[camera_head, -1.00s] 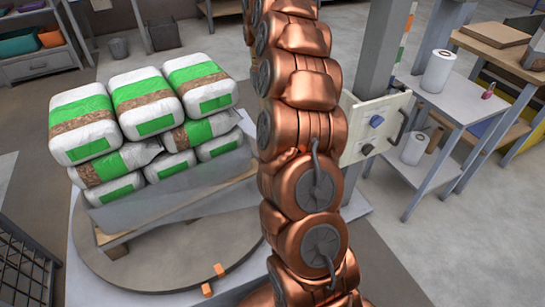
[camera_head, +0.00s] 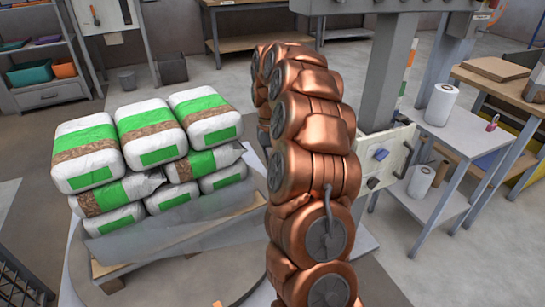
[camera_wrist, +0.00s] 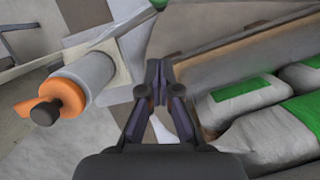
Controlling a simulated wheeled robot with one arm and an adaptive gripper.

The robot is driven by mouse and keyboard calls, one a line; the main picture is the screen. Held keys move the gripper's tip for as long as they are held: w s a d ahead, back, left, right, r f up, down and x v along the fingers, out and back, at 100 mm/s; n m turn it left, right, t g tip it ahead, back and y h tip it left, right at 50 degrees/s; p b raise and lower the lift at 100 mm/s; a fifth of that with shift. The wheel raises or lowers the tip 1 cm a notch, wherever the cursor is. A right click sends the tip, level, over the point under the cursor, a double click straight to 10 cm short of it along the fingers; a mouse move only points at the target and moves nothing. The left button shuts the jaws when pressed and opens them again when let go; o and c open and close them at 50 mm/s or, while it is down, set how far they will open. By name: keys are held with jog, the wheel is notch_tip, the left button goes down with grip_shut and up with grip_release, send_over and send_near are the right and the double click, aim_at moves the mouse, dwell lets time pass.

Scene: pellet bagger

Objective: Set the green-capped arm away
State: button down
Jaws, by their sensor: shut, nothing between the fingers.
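I cannot make out a green-capped arm in either view; my own copper arm hides part of the middle in the head view. In the wrist view my gripper (camera_wrist: 158,84) is shut and empty, its fingertips together. To its left in that view is a grey cylinder with an orange end and a dark knob (camera_wrist: 62,100). No green cap shows on it. The gripper is apart from the cylinder. In the head view the gripper is hidden behind the arm.
White bags with green bands (camera_head: 150,130) are stacked on a pallet (camera_head: 125,270), left of my arm. A column (camera_head: 380,70) with a control panel (camera_head: 388,158) stands to the right. Beyond it is a table (camera_head: 470,135) with a white roll (camera_head: 440,103). Shelves (camera_head: 40,60) stand back left.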

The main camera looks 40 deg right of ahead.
jog(key=shift+s+a+f+b, duration=0.35)
jog(key=shift+s+f, duration=0.1)
jog(key=shift+s, duration=0.25)
jog(key=shift+s+a+f+b, duration=0.3)
jog(key=shift+s+f, duration=0.2)
jog(key=shift+s, duration=0.2)
jog(key=shift+s+a+f+b, duration=0.25)
jog(key=shift+s+a+f, duration=0.15)
jog(key=shift+s, duration=0.3)
jog(key=shift+s, duration=0.1)
